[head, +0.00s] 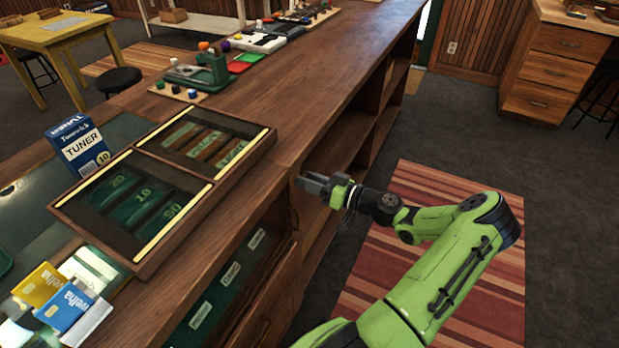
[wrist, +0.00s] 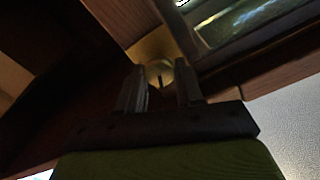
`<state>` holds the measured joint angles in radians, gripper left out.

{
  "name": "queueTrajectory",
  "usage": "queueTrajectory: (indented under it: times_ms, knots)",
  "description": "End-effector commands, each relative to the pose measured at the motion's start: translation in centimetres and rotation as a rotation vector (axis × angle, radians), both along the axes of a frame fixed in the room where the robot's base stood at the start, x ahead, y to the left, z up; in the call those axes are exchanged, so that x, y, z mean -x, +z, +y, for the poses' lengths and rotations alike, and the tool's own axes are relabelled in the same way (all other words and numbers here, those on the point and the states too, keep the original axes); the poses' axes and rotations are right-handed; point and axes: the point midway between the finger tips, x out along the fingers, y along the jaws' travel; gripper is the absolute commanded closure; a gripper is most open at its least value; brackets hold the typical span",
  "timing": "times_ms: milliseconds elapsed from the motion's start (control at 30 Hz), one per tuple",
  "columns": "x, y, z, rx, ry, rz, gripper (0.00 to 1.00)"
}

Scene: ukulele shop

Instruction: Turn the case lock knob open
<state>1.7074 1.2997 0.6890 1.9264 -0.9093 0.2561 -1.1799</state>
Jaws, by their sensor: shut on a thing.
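My gripper (head: 314,184) is at the edge of the long wooden counter, its fingers pointing left toward the counter's side below the top. In the wrist view, a round, pale brass knob (wrist: 158,70) with a dark slot sits between the two fingertips. My gripper is shut on this knob, one finger on each side. The slot looks roughly upright in the wrist view. The knob is hidden behind the fingers in the head view. The wrist view is dark, so the knob's exact turn is hard to judge.
A wooden tray (head: 156,258) with green and brown notes lies on the counter (head: 290,105), near a blue tuner box (head: 77,146). Cards (head: 62,308) stand at the lower left. Open shelves (head: 345,150) run along the counter's side. A striped rug (head: 420,185) covers the floor beneath my arm.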

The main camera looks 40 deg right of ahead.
Motion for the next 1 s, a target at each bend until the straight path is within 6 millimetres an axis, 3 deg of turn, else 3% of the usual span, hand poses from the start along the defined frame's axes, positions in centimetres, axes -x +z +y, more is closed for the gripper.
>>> queueTrajectory:
  times_ms: [1000]
  knots:
    - [-0.04, -0.15, -0.24, -0.884, -0.002, 0.316, 0.95]
